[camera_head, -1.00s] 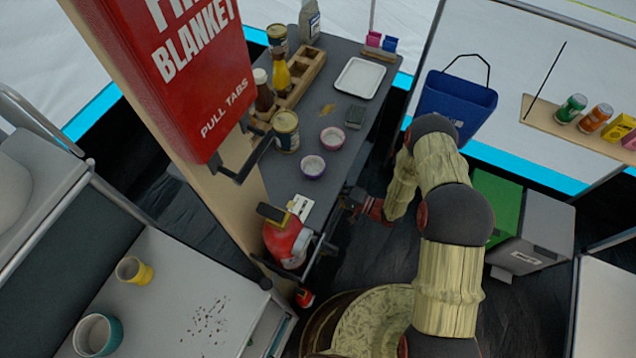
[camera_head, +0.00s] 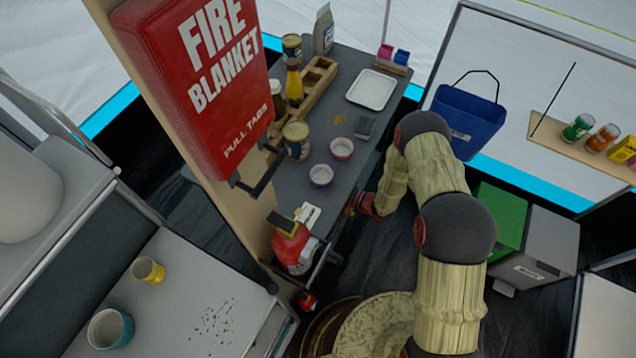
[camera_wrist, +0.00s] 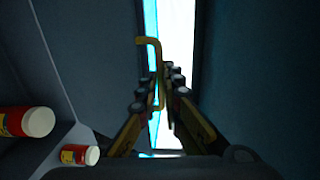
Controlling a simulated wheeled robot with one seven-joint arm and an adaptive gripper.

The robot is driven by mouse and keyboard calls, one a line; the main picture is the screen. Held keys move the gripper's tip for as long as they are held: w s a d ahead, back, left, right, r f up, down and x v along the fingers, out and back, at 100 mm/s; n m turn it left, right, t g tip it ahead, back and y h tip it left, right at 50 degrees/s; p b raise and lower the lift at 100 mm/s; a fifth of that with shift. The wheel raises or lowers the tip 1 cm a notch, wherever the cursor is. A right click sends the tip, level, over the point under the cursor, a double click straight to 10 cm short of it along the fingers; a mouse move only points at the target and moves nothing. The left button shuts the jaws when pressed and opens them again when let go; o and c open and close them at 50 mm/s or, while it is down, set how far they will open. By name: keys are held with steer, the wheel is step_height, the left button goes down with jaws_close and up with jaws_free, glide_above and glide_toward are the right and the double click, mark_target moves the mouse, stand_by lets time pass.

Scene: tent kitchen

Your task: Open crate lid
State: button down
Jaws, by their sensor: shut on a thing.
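My gripper (camera_wrist: 160,92) is shut on a thin yellow bent bar (camera_wrist: 158,60) in the wrist view. The bar looks like a handle, with its upper end hooking left. A dark panel (camera_wrist: 245,75) stands on the right and a grey-blue panel (camera_wrist: 75,60) on the left, with a bright gap between. I cannot tell which of these belongs to the crate or its lid. In the head view my gripper (camera_head: 362,204) is low beside the right edge of the dark counter (camera_head: 325,215), partly hidden by the counter and my arm.
Red-and-yellow containers (camera_wrist: 25,122) lie at lower left in the wrist view. In the head view, bowls (camera_head: 321,175) and a white tray (camera_head: 371,90) are on the counter. A red extinguisher (camera_head: 293,248) stands near its front end. A blue bin (camera_head: 465,120) and grey box (camera_head: 540,250) are right.

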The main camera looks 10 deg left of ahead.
steer(key=shift+r, duration=0.15)
steer(key=c, duration=2)
jaws_free()
steer(key=shift+o, duration=0.2)
steer(key=shift+d, duration=0.1)
steer(key=f+v, duration=0.1)
steer(key=v, duration=1)
steer(key=shift+d+r, duration=0.4)
steer(key=shift+r, duration=0.05)
steer(key=shift+s, duration=0.15)
steer(key=shift+c, duration=0.4)
